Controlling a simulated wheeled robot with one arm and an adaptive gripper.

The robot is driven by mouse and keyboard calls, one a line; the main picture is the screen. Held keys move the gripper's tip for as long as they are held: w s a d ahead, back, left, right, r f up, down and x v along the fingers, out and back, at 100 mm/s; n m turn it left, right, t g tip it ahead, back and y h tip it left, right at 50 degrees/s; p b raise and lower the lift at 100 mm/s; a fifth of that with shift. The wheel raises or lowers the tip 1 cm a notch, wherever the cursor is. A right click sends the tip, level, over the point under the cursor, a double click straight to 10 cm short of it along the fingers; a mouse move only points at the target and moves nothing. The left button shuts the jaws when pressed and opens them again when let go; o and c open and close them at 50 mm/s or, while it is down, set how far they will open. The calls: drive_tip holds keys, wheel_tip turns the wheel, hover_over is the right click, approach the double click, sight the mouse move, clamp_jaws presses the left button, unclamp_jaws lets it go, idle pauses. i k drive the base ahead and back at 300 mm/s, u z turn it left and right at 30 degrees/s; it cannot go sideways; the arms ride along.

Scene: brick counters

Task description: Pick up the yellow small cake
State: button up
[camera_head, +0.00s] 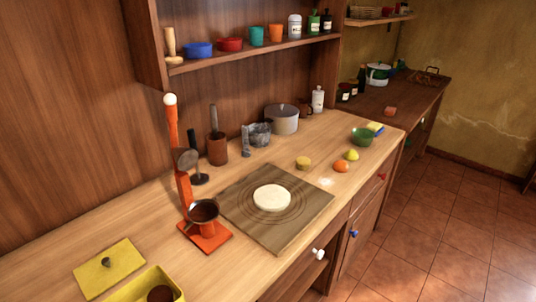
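A small round yellow-tan cake (303,163) sits on the wooden counter, behind and to the right of the square wooden board. It stands flat, apart from the things around it, with an orange fruit and a yellow lemon a little to its right. My gripper is not in this view.
The board (300,222) holds a pale disc of dough (271,198). The orange (341,166), lemon (351,155) and green bowl (362,139) are right of the cake. A grey pot (281,120) stands behind. An orange press (184,160) rises at left; a shelf (270,48) hangs above.

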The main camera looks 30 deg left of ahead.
sight(303, 162)
drive_tip(key=u, duration=1)
drive_tip(key=i, duration=0.9)
drive_tip(key=u, duration=0.95)
